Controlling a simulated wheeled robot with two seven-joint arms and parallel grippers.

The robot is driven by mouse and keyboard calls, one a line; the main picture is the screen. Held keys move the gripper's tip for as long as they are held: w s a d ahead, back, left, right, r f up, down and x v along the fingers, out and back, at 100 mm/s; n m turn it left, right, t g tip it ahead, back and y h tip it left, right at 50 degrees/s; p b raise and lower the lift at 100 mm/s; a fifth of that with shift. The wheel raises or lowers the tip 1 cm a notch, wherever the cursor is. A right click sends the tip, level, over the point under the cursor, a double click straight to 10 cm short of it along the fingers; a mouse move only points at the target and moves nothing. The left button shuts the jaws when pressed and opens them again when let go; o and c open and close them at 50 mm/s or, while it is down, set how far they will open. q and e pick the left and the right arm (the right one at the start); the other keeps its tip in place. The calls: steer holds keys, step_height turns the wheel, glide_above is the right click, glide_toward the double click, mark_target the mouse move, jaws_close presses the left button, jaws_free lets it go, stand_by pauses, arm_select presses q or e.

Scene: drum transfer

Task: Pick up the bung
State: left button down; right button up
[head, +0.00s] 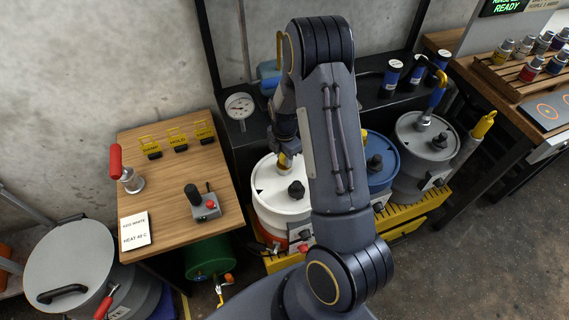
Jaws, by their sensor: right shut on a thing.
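The white drum (268,208) stands in the middle, with a black knob-like fitting (297,189) on its lid. My right gripper (284,152) is over the back of this lid, pointing down and partly hidden by my own arm. It is shut on a small yellowish piece (284,162), which looks like the bung. I cannot tell whether the piece touches the lid. My left gripper is not in view.
A blue drum (381,174) and a grey drum (420,145) stand to the right on a yellow-edged base. A wooden table (175,205) at left holds a control box (203,205) and yellow tags. A pressure gauge (240,106) stands behind the white drum.

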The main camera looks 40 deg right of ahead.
steer(key=shift+r, duration=0.45)
step_height(320, 180, up, 2)
steer(key=shift+w+r, duration=0.1)
steer(key=shift+r, duration=0.1)
steer(key=shift+s+a+r, duration=0.1)
steer(key=shift+s+r, duration=2)
steer(key=shift+s, duration=0.25)
steer(key=shift+s+a+r, duration=0.15)
steer(key=shift+s+r, duration=2)
steer(key=shift+s, duration=0.2)
steer(key=shift+s+a+r, duration=0.1)
steer(key=shift+s+r, duration=2)
steer(key=shift+s, duration=0.25)
